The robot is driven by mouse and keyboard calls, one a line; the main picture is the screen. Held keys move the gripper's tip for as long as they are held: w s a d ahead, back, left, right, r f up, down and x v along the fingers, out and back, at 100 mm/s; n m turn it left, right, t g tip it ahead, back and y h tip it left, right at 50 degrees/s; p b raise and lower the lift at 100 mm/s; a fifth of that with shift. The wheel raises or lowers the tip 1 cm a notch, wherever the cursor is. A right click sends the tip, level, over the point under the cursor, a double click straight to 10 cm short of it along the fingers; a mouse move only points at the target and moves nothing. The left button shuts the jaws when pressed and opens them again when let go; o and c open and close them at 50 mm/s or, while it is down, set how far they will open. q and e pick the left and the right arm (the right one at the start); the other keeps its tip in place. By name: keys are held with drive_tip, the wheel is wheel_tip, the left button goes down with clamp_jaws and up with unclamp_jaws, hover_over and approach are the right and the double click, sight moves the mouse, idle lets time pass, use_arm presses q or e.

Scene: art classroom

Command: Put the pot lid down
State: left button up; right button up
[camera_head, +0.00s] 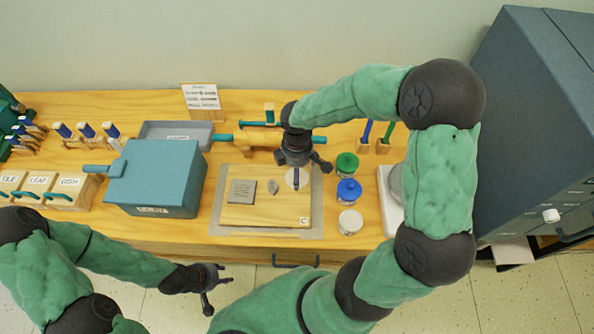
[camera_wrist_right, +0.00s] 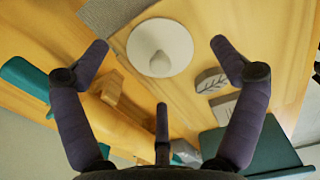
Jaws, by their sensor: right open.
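The pot lid (camera_wrist_right: 175,58) is a pale round disc with a knob in its middle. It lies flat on the wooden board (camera_head: 262,216), near the board's back right corner; in the head view (camera_head: 304,181) a finger partly covers it. My right gripper (camera_head: 298,172) is above the lid with its fingers spread. In the right wrist view, the fingertips (camera_wrist_right: 158,62) stand apart on either side of the lid, with nothing held between them. My left gripper (camera_head: 214,289) is in front of the table, away from the lid, with its fingers apart and empty.
On the board lie a grey square slab (camera_head: 242,191) and a small leaf-marked piece (camera_head: 273,187). Jars with green (camera_head: 347,163), blue (camera_head: 348,190) and white (camera_head: 350,221) lids stand to the right. A blue box (camera_head: 155,178) is left. A rolling pin (camera_head: 258,138) lies behind.

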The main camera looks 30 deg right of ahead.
wheel_tip(320, 180, up, 10)
drive_tip(key=p, duration=0.3)
drive_tip(key=shift+r, duration=0.1)
idle(0.4)
